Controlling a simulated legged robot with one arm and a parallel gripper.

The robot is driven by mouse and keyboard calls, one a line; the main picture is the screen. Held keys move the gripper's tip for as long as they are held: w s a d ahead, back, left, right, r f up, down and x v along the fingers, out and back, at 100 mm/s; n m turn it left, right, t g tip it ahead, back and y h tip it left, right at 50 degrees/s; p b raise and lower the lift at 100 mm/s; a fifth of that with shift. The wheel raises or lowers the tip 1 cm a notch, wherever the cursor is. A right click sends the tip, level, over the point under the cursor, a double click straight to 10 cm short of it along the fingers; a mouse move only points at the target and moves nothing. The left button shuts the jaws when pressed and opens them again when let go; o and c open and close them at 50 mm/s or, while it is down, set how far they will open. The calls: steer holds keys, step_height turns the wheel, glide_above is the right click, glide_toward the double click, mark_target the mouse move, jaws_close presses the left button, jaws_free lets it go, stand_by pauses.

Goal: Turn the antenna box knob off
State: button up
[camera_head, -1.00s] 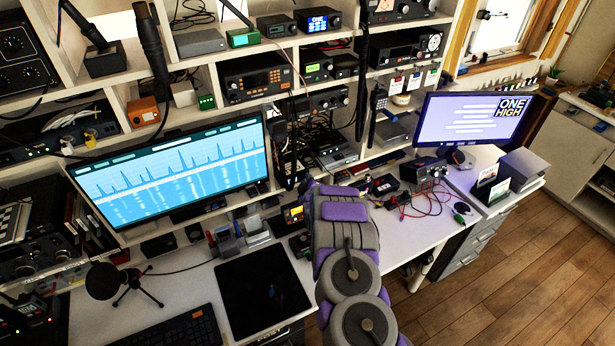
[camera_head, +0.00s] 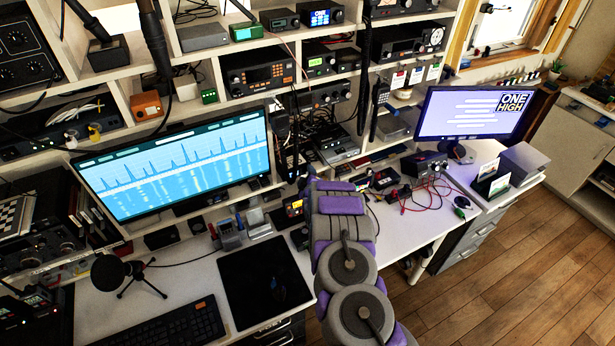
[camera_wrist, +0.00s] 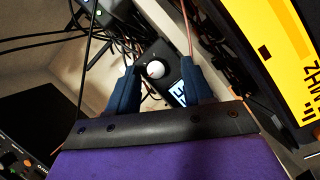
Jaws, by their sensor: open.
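In the wrist view a small black box with a round white knob (camera_wrist: 155,69) and a small lit display (camera_wrist: 178,92) lies just beyond my fingertips; I take it for the antenna box (camera_wrist: 128,42). My gripper (camera_wrist: 160,65) is open, its two dark blue fingers on either side of the knob. The fingers look apart from the knob; I cannot tell how far beyond them it is. In the head view my arm reaches toward the middle of the desk and hides the gripper; I cannot make out the knob there.
A large yellow panel (camera_wrist: 275,40) is close at the right of the wrist view, with cables nearby. In the head view a small device with a yellow screen (camera_head: 294,207) stands left of my arm. A black mat (camera_head: 265,284) and a monitor (camera_head: 170,165) are further left.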

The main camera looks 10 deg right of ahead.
steer(key=shift+s+d, duration=0.1)
steer(key=shift+s+r, duration=0.2)
steer(key=shift+s, duration=0.4)
steer(key=p+v, duration=0.1)
steer(key=v, duration=1.4)
steer(key=shift+s+p, duration=0.4)
